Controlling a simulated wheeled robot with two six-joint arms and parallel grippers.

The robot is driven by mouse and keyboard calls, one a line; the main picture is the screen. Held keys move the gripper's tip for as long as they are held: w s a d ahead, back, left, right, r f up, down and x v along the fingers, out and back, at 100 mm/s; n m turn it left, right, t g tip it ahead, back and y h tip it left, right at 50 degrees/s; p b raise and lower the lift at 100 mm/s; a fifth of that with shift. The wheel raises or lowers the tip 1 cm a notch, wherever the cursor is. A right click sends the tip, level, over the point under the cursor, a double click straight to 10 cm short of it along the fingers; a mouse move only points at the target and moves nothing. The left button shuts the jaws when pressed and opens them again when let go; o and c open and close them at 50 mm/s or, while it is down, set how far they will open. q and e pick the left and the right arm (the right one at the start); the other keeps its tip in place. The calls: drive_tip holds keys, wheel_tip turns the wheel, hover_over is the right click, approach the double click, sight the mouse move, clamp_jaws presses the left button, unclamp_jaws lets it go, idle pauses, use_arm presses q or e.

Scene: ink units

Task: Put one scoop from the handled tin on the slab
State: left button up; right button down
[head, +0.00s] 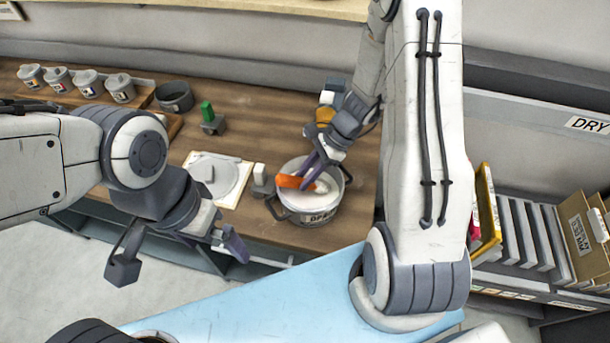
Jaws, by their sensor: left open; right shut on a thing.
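The handled tin (328,214) is a grey pot with dark side handles and lettering, on the wooden bench. White material shows inside it. My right gripper (310,172) reaches down over the tin and is shut on an orange-handled scoop (288,181). The scoop's pale end is over or in the white contents; I cannot tell how deep, or whether it is loaded. The pale slab (232,187) lies left of the tin, with a round grey-white area and a small object at its left. My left gripper (180,259) is open and empty in front of the bench edge.
A small white-and-grey object (262,180) stands between slab and tin. A green-topped block (208,118), dark pot (175,97) and several lidded jars (88,84) stand behind. An amber container (325,115) is behind the tin. Books and boxes (540,235) fill the right shelf.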

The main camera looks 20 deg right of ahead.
wheel_tip(320, 180, up, 11)
drive_tip(key=p, duration=0.9)
drive_tip(key=shift+f, duration=0.1)
idle(1.2)
